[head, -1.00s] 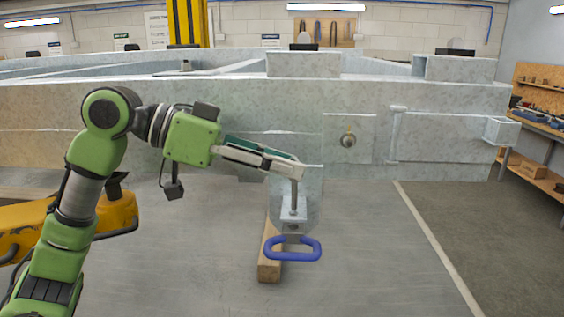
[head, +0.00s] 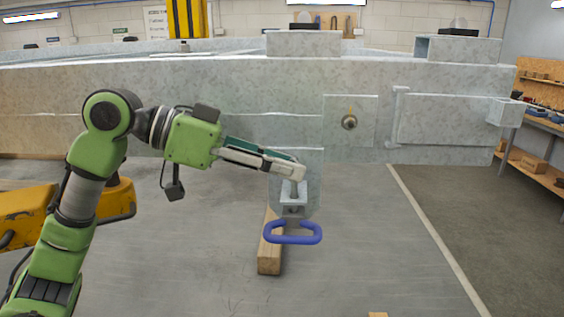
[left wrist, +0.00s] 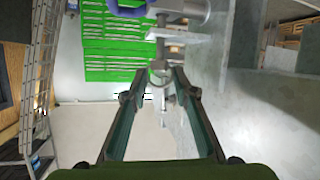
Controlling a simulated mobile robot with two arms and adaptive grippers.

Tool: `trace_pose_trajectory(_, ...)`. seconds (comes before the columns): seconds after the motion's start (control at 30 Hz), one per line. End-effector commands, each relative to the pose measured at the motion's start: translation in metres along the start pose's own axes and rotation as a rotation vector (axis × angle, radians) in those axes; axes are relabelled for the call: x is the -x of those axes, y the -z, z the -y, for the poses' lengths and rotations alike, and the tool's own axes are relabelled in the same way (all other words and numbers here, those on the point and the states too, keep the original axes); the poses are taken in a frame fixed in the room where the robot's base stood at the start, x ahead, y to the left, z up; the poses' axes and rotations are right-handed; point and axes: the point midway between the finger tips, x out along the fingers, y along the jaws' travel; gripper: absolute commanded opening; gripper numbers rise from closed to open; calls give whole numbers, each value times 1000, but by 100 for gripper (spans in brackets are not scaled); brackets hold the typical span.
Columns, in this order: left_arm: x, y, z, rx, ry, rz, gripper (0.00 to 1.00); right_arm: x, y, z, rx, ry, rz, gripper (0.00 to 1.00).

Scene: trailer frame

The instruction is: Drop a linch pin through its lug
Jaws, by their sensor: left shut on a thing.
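My left gripper (head: 297,173) is shut on the grey metal linch pin (head: 294,188) at its upper end. The pin hangs upright below the fingertips. Its lower part reaches the lug (head: 299,203), a small light-grey bracket on a galvanized plate, and I cannot tell how deep it sits in the hole. A blue loop handle (head: 293,239) is just below the lug. In the left wrist view the pin (left wrist: 160,68) is between the fingertips (left wrist: 162,74), with the lug plate (left wrist: 183,37) and blue handle (left wrist: 127,9) beyond. My right gripper is not in view.
The galvanized trailer frame (head: 220,90) runs across behind the lug. A wooden block (head: 270,258) lies on the floor under the handle. A round knob (head: 349,122) sits on a plate to the right. Yellow equipment (head: 25,215) stands at the left.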

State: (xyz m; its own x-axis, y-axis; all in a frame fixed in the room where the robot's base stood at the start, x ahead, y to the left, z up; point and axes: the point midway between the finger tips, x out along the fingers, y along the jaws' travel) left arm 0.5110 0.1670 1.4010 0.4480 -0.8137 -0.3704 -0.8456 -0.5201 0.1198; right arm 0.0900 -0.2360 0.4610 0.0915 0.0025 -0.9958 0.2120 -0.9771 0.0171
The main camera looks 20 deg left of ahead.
Motion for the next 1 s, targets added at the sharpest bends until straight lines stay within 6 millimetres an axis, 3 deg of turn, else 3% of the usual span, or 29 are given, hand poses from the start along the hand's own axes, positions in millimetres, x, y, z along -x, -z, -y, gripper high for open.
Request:
trace_pose_trajectory(0.6, -8, -21, 3, -1, 0, -1, 4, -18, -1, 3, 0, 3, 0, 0)
trace_pose_trajectory(0.93, -9, -22, 3, -1, 0, -1, 4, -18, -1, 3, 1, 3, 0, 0)
trace_pose_trajectory(0.97, -9, -22, 3, 0, 0, -1, 29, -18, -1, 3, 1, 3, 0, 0)
trace_pose_trajectory(1.0, -9, -22, 3, 0, 0, -1, 39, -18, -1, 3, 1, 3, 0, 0)
